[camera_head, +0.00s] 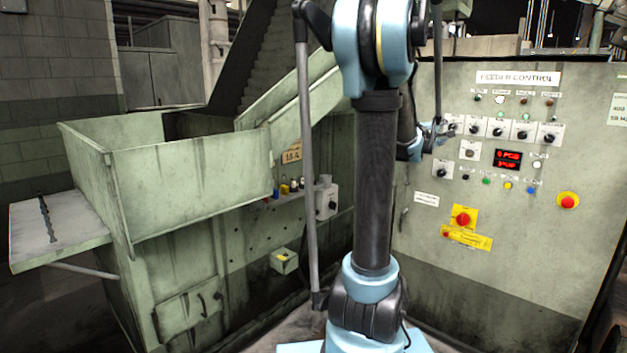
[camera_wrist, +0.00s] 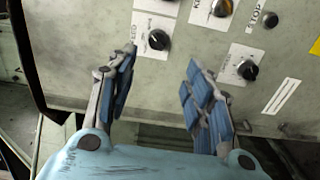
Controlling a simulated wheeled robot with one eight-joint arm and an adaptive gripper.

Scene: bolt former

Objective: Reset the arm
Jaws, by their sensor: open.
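My arm stands upright in the middle of the head view and covers part of the scene behind it. My gripper (camera_wrist: 161,75) is open in the wrist view, with its two blue-padded fingers spread apart and nothing between them. In the head view my gripper (camera_head: 436,135) shows small and partly hidden, near the left edge of the control panel (camera_head: 540,250). In the wrist view the fingertips lie near a black knob (camera_wrist: 158,40) on the left and another black knob (camera_wrist: 248,70) on the right. I cannot tell whether they touch the panel.
The feeder control panel carries several knobs, small buttons, a red display (camera_head: 508,159) and a red emergency button on yellow (camera_head: 463,218). A second red button (camera_head: 568,201) is at the right. A green hopper (camera_head: 190,190) and a grey side shelf (camera_head: 75,240) stand at the left.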

